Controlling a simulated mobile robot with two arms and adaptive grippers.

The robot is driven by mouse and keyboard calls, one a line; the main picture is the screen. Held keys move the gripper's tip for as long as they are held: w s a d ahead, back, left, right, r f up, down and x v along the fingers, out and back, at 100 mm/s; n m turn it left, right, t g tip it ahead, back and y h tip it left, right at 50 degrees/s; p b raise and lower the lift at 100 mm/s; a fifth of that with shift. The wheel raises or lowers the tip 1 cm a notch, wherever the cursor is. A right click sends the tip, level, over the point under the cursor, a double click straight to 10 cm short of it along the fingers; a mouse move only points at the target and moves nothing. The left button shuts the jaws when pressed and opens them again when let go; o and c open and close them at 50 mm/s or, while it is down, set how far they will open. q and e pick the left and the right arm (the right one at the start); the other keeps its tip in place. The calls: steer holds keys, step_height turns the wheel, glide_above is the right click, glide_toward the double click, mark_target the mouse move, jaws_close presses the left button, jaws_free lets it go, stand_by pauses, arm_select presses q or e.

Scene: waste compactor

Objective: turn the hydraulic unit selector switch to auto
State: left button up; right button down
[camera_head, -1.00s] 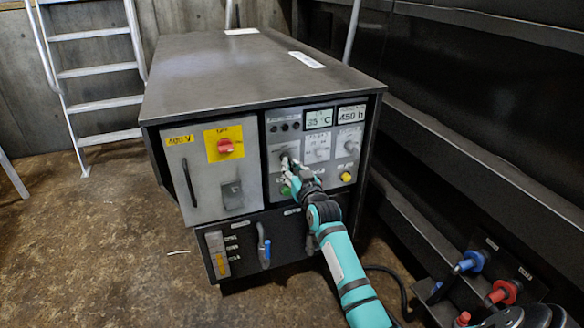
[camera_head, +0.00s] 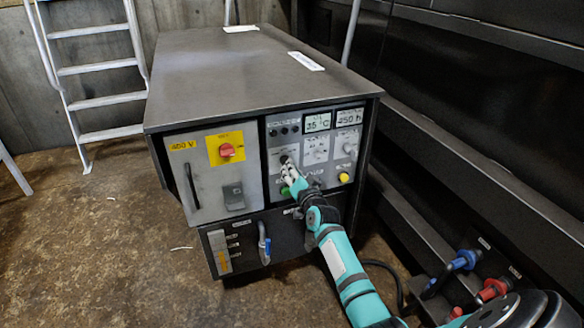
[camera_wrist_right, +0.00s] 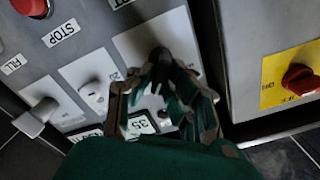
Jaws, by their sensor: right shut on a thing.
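The hydraulic unit (camera_head: 250,82) is a dark metal box with a grey control panel (camera_head: 277,142) on its front right. My right gripper (camera_head: 287,168) reaches the left side of this panel, above the green button (camera_head: 284,190). In the right wrist view, my right gripper (camera_wrist_right: 163,82) is shut on the dark selector switch knob (camera_wrist_right: 160,56), which its fingers partly cover. The fingers and the angle hide the knob's pointer and position marks, so I cannot tell its setting. My left gripper is not in view.
Two white selectors (camera_head: 315,151) (camera_head: 347,143) and a yellow button (camera_head: 344,178) lie right of the gripper. A red switch on a yellow plate (camera_head: 226,150) is on the left door. Dark ledges (camera_head: 455,190) and hose couplings (camera_head: 467,260) flank the right. Open floor (camera_head: 95,250) lies left.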

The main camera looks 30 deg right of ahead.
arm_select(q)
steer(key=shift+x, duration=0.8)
arm_select(e)
steer(key=shift+m, duration=0.7)
steer(key=c, duration=1.3)
jaws_free()
steer(key=shift+c, duration=0.2)
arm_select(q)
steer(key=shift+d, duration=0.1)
arm_select(e)
steer(key=v, duration=1.2)
steer(key=shift+s+f, duration=0.1)
steer(key=shift+f, duration=0.05)
